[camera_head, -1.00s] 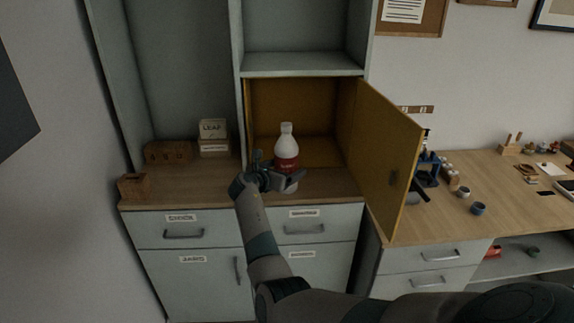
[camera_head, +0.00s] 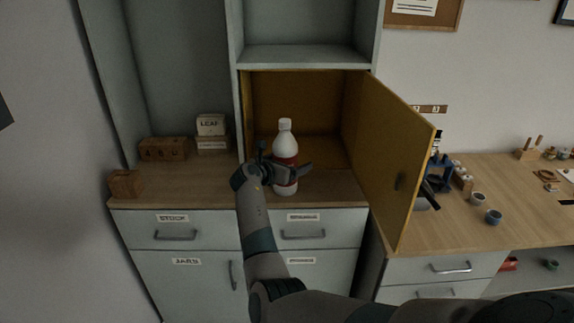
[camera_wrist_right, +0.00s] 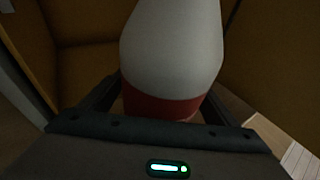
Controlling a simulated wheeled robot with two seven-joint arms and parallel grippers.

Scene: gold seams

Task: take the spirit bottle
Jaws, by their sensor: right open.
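The spirit bottle (camera_head: 286,146) is white with a red label and a white cap. It stands upright on the wooden counter at the front of the open yellow cupboard. My right gripper (camera_head: 287,172) is at the bottle's lower part, with a finger showing on each side of it. In the right wrist view the bottle (camera_wrist_right: 172,50) fills the space ahead of the palm, its red band low between the open fingers. Whether the fingers touch it I cannot tell. My left gripper is not in view.
The yellow cupboard door (camera_head: 392,150) stands open to the right of the bottle. A LEAF box (camera_head: 211,125) and wooden blocks (camera_head: 163,149) sit on the counter to the left. Cups (camera_head: 493,216) and tools stand on the right-hand bench.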

